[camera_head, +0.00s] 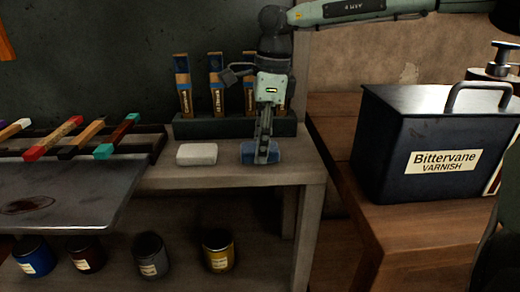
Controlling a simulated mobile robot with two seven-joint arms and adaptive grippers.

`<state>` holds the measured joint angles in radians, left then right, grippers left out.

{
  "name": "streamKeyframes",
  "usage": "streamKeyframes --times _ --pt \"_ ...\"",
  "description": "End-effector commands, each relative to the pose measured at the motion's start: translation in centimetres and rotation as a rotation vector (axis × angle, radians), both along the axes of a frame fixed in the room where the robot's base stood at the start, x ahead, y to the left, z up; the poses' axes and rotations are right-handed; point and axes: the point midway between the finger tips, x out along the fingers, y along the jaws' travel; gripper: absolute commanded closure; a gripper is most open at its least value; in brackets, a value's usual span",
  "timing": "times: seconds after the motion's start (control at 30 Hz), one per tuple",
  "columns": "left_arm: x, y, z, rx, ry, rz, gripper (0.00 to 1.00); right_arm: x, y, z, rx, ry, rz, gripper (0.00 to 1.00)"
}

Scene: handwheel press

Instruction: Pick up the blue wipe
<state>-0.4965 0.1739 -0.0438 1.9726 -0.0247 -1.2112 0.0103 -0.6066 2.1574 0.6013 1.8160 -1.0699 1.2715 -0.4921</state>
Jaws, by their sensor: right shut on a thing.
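The blue wipe (273,152) is a small dark blue block-like pad on the light bench top, right of a white pad. My right gripper (261,156) points down over it, its fingers shut on the wipe and covering its middle. I cannot tell whether the wipe is clear of the bench surface. My left gripper does not show.
A white pad (197,154) lies just left of the wipe. A dark Bittervane Varnish box (420,143) stands on the wooden table (425,255) at right. Several jars sit on the lower shelf.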

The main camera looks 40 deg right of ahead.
Motion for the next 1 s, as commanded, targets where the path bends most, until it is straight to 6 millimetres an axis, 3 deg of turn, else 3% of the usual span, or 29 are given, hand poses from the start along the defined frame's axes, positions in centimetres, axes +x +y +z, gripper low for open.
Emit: streamKeyframes --times 0.17,0.6,1.0 --pt "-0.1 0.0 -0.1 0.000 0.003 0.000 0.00 0.1 0.0 1.1 0.000 -0.004 0.000 0.77" --pt "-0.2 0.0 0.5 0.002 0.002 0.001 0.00 0.1 0.0 9.0 -0.001 -0.002 0.000 0.77" --pt "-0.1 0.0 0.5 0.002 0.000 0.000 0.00 0.0 0.1 10.0 0.000 0.001 0.001 0.77"
